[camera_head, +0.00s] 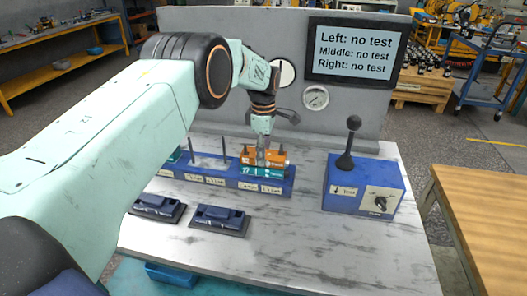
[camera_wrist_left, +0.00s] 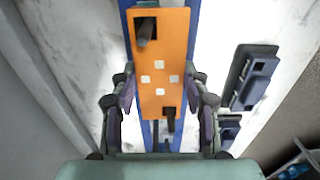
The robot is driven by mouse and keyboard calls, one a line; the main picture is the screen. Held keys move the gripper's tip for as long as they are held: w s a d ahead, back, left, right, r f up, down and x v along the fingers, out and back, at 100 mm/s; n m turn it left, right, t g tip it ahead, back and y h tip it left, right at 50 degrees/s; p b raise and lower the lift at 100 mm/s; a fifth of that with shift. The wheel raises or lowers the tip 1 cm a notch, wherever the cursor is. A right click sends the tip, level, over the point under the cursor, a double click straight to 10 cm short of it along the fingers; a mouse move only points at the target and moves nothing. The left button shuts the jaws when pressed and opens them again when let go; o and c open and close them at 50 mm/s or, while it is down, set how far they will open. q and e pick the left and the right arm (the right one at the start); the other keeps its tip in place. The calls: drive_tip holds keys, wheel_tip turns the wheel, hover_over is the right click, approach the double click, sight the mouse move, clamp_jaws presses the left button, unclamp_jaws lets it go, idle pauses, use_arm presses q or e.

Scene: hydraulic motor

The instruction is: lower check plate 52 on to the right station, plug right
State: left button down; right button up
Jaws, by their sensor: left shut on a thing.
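The orange check plate (camera_head: 268,158) is at the right station of the blue base (camera_head: 225,180), directly above a teal block (camera_head: 262,171). I cannot tell if they touch. My left gripper (camera_head: 262,143) comes down on the plate from above. In the left wrist view, its fingers (camera_wrist_left: 160,95) are shut on the long sides of the orange plate (camera_wrist_left: 163,60). A dark peg (camera_wrist_left: 145,31) shows in the plate's square hole at one end, and another peg (camera_wrist_left: 170,121) shows at the other end. My right gripper is not in view.
A blue control box (camera_head: 362,186) with a black lever (camera_head: 349,143) and knob stands to the right. Two dark blue blocks (camera_head: 157,207) (camera_head: 219,219) lie in front of the base. A screen (camera_head: 355,52) reads "no test" for all stations.

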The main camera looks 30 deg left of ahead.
use_arm(q)
drive_tip(key=shift+f, duration=0.35)
idle(0.3)
drive_tip(key=c, duration=0.6)
unclamp_jaws()
drive_tip(key=shift+c, duration=0.2)
drive_tip(key=shift+o, duration=0.3)
drive_tip(key=shift+f, duration=0.1)
